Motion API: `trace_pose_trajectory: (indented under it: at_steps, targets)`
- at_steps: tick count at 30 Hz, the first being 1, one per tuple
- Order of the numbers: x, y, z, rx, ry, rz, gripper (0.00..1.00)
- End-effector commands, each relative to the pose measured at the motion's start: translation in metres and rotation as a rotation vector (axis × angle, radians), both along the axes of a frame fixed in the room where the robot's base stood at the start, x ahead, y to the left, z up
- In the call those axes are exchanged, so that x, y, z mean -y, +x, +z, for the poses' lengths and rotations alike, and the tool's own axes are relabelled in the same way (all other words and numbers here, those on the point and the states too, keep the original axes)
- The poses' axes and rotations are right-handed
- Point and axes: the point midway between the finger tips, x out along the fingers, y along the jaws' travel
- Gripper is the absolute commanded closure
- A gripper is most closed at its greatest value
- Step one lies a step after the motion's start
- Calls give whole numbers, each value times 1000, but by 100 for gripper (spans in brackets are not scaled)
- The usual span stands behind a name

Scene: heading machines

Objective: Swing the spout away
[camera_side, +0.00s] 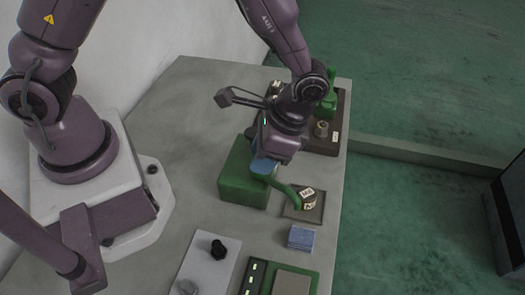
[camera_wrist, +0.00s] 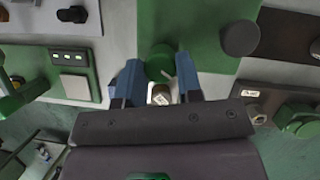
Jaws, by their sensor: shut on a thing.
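A green box-shaped machine (camera_side: 237,182) stands on the table, and a curved green spout (camera_side: 287,191) reaches from it to the right. The spout's end is over or against a small labelled metal piece (camera_side: 308,197) on a brown square plate (camera_side: 291,214). My gripper (camera_side: 264,167) is shut on the spout near the machine, with blue fingers pointing down. In the wrist view, the round green part of the spout (camera_wrist: 159,63) shows between the fingers (camera_wrist: 157,78), with the labelled piece (camera_wrist: 161,95) nearer my palm. The exact finger contact is partly hidden.
A blue block (camera_side: 301,237) lies in front of the plate. A grey panel with a black knob (camera_side: 218,250) and a green panel (camera_side: 256,278) are nearer the camera. Another green machine (camera_side: 328,102) stands behind my gripper. The table's right edge is close.

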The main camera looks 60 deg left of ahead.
Motion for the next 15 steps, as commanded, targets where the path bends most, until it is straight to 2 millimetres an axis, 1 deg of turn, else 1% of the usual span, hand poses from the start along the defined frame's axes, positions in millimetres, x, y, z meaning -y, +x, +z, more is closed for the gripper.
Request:
trace_pose_trajectory:
  at_steps: [15]
  targets:
    - [3, -2, 1, 1, 1, -493, 100]
